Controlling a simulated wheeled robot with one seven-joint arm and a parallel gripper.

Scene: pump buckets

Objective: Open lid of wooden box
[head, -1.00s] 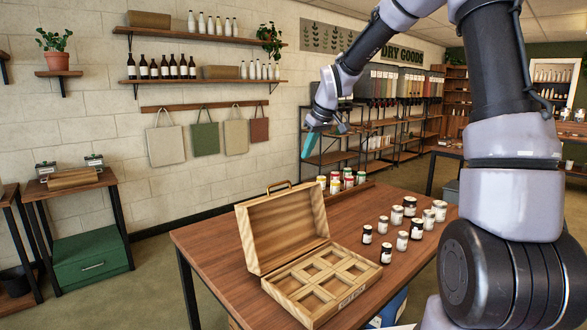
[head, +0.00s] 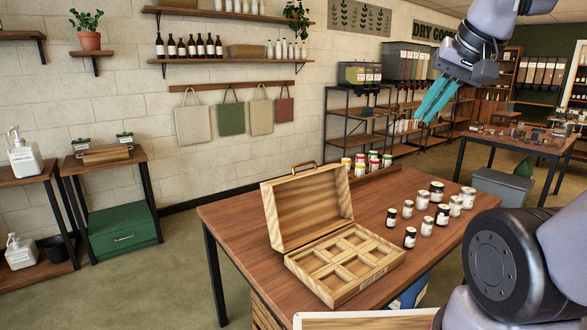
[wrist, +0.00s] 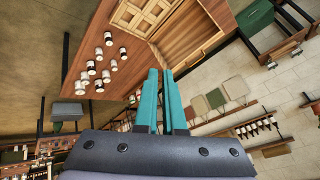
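The wooden box (head: 345,262) sits on the brown table with its lid (head: 308,210) standing open, tilted back at the rear-left side. A handle (head: 306,168) is on the lid's top edge. The tray inside has several empty square compartments, and a small label is on the front wall. The box also shows in the wrist view (wrist: 190,35), partly cut off at the top. My gripper (head: 432,112) is raised high to the right of the box, well apart from it. Its teal fingers have a narrow gap between them and hold nothing; they also show in the wrist view (wrist: 160,72).
Several dark and white jars (head: 427,226) stand on the table right of the box. More jars with coloured lids (head: 366,163) stand behind it. The table's (head: 238,236) left part is bare. A side table (head: 108,160) with a green drawer is at the left, and shelves line the wall.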

